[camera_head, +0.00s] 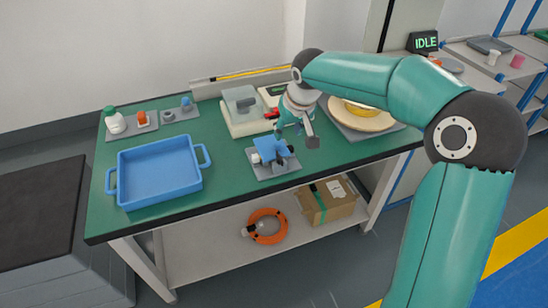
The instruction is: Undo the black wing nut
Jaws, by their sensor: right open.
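A small blue fixture (270,150) sits on a grey plate (280,171) near the front edge of the green bench. Small dark and light parts show on and beside the fixture. The black wing nut cannot be told apart clearly among them at this size. My right gripper (296,134) is open, with its fingers pointing down just above and behind the fixture. It hides part of the fixture's surroundings, and I cannot tell whether it touches anything. My left gripper is not in view.
A blue tray (160,175) with handles stands empty on the left of the bench (225,185). A pale machine (243,112) stands behind the fixture, and a yellow coil on a round disc (360,118) is to the right. Small bottles and parts line the back left.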

